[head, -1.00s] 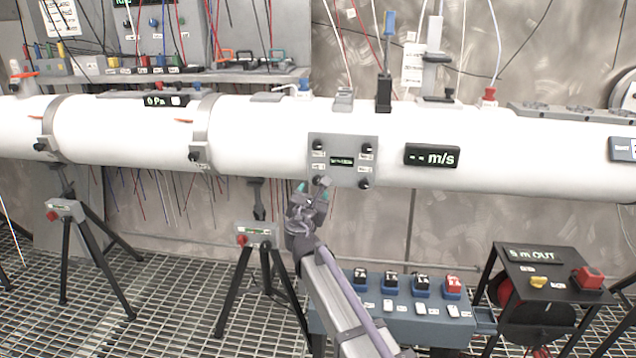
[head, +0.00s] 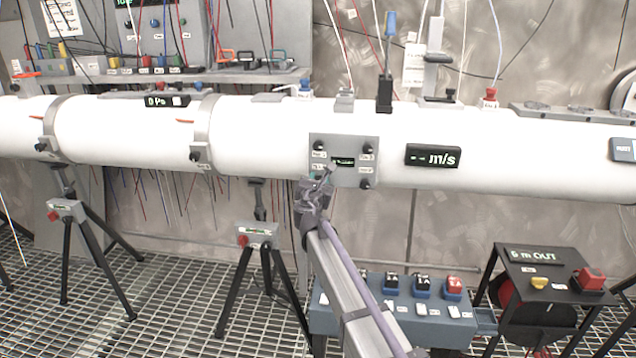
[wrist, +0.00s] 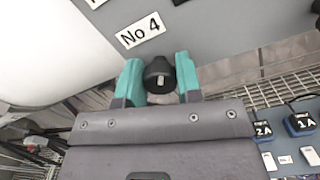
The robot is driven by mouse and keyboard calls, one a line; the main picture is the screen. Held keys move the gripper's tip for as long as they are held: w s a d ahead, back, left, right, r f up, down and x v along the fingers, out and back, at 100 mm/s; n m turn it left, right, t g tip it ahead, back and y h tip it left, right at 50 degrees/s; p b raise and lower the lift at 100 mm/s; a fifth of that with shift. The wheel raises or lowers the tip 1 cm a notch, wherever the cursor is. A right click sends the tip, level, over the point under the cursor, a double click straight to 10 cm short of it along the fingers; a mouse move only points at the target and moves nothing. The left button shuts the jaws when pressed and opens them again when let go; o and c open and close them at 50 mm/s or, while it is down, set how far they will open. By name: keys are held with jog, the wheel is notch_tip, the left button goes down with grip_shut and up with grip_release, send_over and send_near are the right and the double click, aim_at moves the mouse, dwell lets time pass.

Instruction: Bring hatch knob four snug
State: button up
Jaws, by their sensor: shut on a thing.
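The hatch plate (head: 343,174) is a grey panel on the front of the white tube, with a small dark display and black knobs near its corners. My gripper (head: 324,178) is at the plate's lower left corner and covers the knob there. In the wrist view, the black hatch knob four (wrist: 159,72) is between the teal fingers of my gripper (wrist: 159,84), just below the "No 4" label (wrist: 140,30). The fingers are shut on the knob. A light slot mark shows on its face. How tightly the knob sits against the plate cannot be told.
A "m/s" display (head: 432,156) is on the tube right of the plate. Below stand a blue switch box (head: 385,321), a cable reel (head: 545,290) and a tripod (head: 258,237). The space before the tube around the plate is open.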

jog(key=shift+c, duration=1.3)
jog(key=shift+m, duration=0.3)
jog(key=m, duration=1)
jog(key=shift+m, duration=0.4)
jog(key=o, duration=0.9)
jog(key=shift+o, duration=0.2)
